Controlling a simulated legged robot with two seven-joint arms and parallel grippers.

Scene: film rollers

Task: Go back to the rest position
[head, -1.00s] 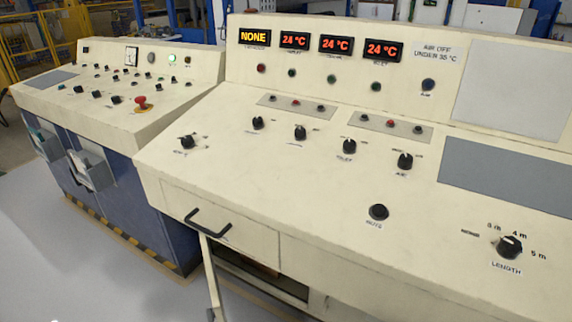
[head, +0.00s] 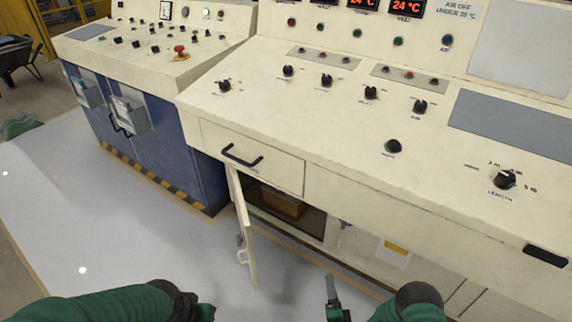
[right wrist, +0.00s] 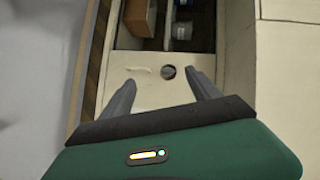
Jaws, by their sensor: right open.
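My right gripper (head: 333,284) shows at the bottom of the head view, in front of the control console (head: 300,100), apart from it. In the right wrist view its two fingers (right wrist: 161,78) are spread with nothing between them. My left arm (head: 110,304) comes in along the bottom left of the head view, in green with a dark joint. Its fingers do not show.
A narrow cabinet door (head: 241,225) hangs open below the console's drawer handle (head: 241,156). A brown box (head: 283,203) sits inside the cabinet. A blue-based console (head: 150,140) stands at the left. The grey floor (head: 90,215) at the left is clear.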

